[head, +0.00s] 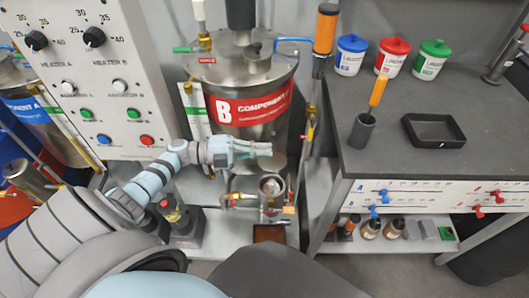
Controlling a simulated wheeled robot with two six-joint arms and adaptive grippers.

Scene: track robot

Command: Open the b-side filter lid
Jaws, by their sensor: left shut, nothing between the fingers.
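The B-side filter (272,186) is a small metal cylinder with a round top, in the pipework below the steel tank with the red "B COMPONENT" label (250,110). I cannot tell at this size whether its lid is on or off. My left gripper (266,149) reaches in from the left and is shut and empty. In the picture it shows in front of the tank's lower part, just above the filter, apart from it. My right gripper is not in view.
A heater control panel (95,80) stands at the left. A dark workbench (420,180) at the right holds blue, red and green lidded pots, a screwdriver in a holder (363,130) and a black tray (434,130). An orange-handled tool (325,30) stands upright beside the tank.

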